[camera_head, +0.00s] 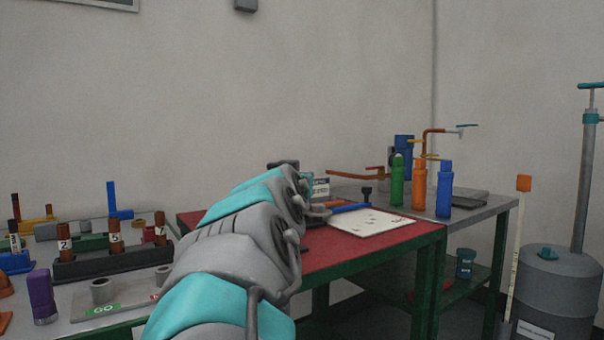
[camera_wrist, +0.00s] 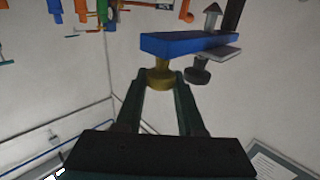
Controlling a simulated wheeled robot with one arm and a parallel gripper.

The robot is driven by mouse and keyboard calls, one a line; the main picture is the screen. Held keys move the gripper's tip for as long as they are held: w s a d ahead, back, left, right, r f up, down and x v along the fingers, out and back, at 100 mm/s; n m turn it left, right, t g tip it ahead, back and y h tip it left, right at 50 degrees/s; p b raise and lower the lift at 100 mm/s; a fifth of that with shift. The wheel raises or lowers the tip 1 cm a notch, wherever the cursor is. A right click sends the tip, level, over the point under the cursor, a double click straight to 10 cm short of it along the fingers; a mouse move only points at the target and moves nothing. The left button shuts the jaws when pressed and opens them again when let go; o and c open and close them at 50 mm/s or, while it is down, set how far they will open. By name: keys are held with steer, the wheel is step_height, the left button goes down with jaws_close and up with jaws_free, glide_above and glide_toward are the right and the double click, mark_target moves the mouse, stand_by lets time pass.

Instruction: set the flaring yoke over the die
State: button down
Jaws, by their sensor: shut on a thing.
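The flaring yoke appears to be the blue bar (camera_wrist: 185,43) with a yellow knob (camera_wrist: 160,75), a dark grey knob (camera_wrist: 198,72) and a grey cone (camera_wrist: 212,18) on its opposite side. My gripper (camera_wrist: 160,82) is shut on the yellow knob in the wrist view, which looks upside down. In the head view, the blue bar (camera_head: 350,208) shows beyond my arm, above the red-topped table, with the dark knob (camera_head: 367,191) on its upper side. My arm hides the gripper's fingertips there. I cannot make out the die for certain; my arm covers part of the table.
A white board (camera_head: 372,223) lies on the red tabletop (camera_head: 340,252). Green (camera_head: 397,182), orange (camera_head: 418,186) and blue (camera_head: 444,190) bottles stand right of it. A rack (camera_head: 110,262) holding numbered brown cylinders is at left. A grey drum (camera_head: 560,290) is at far right.

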steer(key=shift+a+f+h, duration=0.1)
steer(key=shift+f+h, duration=0.15)
steer(key=shift+h, duration=0.05)
stand_by(0.4)
steer(key=c, duration=0.5)
jaws_free()
steer(key=shift+s+a, duration=0.1)
steer(key=shift+d+r, duration=0.15)
steer(key=shift+d, duration=0.05)
